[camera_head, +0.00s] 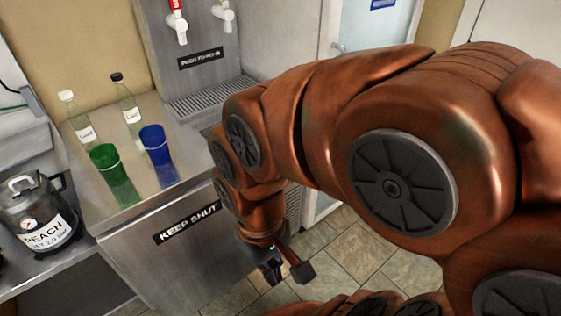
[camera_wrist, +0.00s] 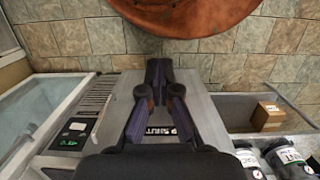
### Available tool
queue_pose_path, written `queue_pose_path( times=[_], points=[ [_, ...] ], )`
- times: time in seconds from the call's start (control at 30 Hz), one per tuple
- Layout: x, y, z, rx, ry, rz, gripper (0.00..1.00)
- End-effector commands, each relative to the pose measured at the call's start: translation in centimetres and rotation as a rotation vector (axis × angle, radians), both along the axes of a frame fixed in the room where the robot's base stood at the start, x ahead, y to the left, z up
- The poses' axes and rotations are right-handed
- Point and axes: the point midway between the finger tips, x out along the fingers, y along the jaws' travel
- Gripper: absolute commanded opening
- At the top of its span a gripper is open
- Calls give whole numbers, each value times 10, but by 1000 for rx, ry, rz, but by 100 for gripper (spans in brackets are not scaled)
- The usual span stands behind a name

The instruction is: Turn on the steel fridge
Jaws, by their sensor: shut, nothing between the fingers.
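The steel fridge (camera_head: 165,265) is a low cabinet with a black "KEEP SHUT" label on its front, left of centre in the head view. In the wrist view its front (camera_wrist: 205,125) lies behind my fingers, which partly cover the label. A dark control panel (camera_wrist: 70,134) with a small green display is beside the louvred vent (camera_wrist: 97,95), left of my fingers in the wrist view. The panel's small controls are too small to read. My gripper (camera_wrist: 158,64) is shut and empty, pointing down in front of the fridge; it also shows in the head view (camera_head: 270,272).
A labelled peach pot (camera_head: 38,215) is at left. A cardboard box (camera_wrist: 267,115) is at right in the wrist view. Tiled floor (camera_head: 345,250) is clear.

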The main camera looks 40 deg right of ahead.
Motion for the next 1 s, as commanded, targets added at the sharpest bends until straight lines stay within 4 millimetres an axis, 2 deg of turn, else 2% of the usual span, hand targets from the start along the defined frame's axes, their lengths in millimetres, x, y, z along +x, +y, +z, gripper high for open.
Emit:
queue_pose_path(
  times=[0.23, 0.37, 0.47, 0.53, 0.63, 0.77, 0.83, 0.97, 1.0],
  points=[
    [3, 1, -3, 4, -3, -16, 0],
    [23, 6, -19, 33, -25, -134, 0],
    [58, 11, -38, 84, -69, -327, 0],
    [89, 10, -54, 130, -98, -508, 0],
    [135, -1, -75, 206, -132, -796, 0],
    [196, -32, -99, 317, -169, -1188, 0],
    [225, -57, -113, 382, -175, -1404, 0],
    [271, -122, -139, 513, -182, -1820, 0],
    [282, -146, -148, 556, -182, -1951, 0]
  ],
)
